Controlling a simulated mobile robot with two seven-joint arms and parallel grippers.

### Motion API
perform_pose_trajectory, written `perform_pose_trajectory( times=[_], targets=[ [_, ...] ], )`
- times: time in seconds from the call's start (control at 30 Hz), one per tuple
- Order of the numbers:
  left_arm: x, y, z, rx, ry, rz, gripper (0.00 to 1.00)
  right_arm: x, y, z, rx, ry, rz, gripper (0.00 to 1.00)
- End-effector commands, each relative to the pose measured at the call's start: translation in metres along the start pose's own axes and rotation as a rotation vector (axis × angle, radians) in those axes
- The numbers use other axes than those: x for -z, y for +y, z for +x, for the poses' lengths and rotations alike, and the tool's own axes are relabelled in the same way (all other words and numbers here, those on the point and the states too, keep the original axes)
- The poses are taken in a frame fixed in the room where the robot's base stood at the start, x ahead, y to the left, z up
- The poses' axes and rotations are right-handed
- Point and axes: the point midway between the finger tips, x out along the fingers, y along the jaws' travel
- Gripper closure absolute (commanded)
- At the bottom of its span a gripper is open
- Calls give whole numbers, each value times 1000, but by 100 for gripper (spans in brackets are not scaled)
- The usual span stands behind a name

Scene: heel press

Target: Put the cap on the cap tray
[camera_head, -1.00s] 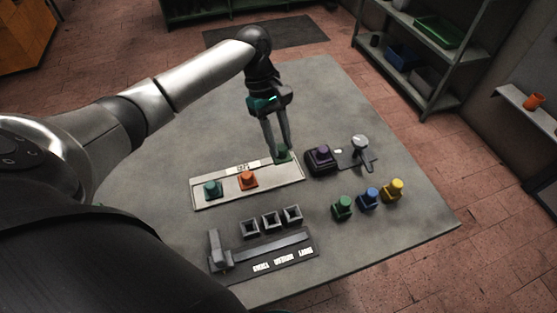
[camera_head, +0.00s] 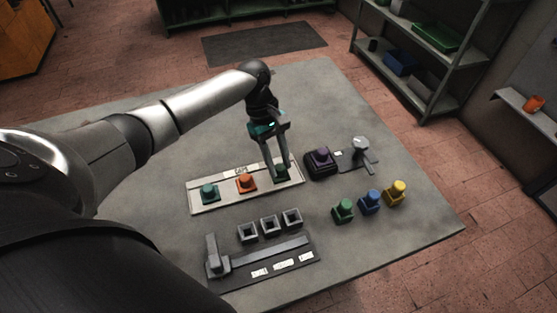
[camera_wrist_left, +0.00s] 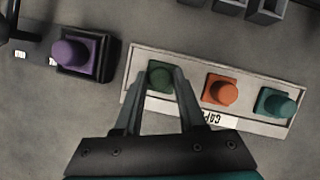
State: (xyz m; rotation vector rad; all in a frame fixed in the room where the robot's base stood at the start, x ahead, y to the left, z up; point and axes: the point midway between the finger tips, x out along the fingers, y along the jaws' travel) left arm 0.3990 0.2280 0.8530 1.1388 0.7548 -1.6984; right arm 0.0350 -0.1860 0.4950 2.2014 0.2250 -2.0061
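The cap tray (camera_head: 215,202) is a long pale tray with a "CAPS" label. A teal cap (camera_head: 208,193) and an orange cap (camera_head: 246,183) sit on its left and middle parts. A dark green cap (camera_head: 281,173) is at its right end, between the fingertips of my left gripper (camera_head: 279,172). In the left wrist view the fingers (camera_wrist_left: 163,82) flank this dark green cap (camera_wrist_left: 160,73) closely, and it appears upright at the tray's end. Whether its base touches the tray is hard to tell. My right gripper is not in view.
A purple cap on a dark block (camera_head: 321,160) and a grey press-like device (camera_head: 360,150) stand right of the tray. Green (camera_head: 343,209), blue (camera_head: 369,201) and yellow (camera_head: 396,193) pieces stand at the right. Open square holders (camera_head: 269,225) and a dark fixture (camera_head: 262,262) are in front.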

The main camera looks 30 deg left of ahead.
Motion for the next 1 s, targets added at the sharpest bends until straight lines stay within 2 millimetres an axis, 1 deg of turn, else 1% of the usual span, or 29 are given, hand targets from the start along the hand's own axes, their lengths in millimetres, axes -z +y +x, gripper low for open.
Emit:
perform_pose_trajectory(
  times=[0.03,0.2,0.47,0.53,0.67,0.8,1.0],
  targets=[
    [0,0,0,0,0,0,53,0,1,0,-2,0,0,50],
    [0,0,0,0,0,0,36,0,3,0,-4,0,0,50],
    [0,0,-1,0,1,1,36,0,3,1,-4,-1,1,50],
    [-1,0,-5,-1,1,1,36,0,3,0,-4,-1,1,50],
    [-1,1,-26,-3,2,0,36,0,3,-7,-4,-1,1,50],
    [-1,1,-58,-4,2,0,36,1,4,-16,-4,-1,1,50],
    [-1,1,-98,-3,1,0,36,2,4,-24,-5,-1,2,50]
  ],
)
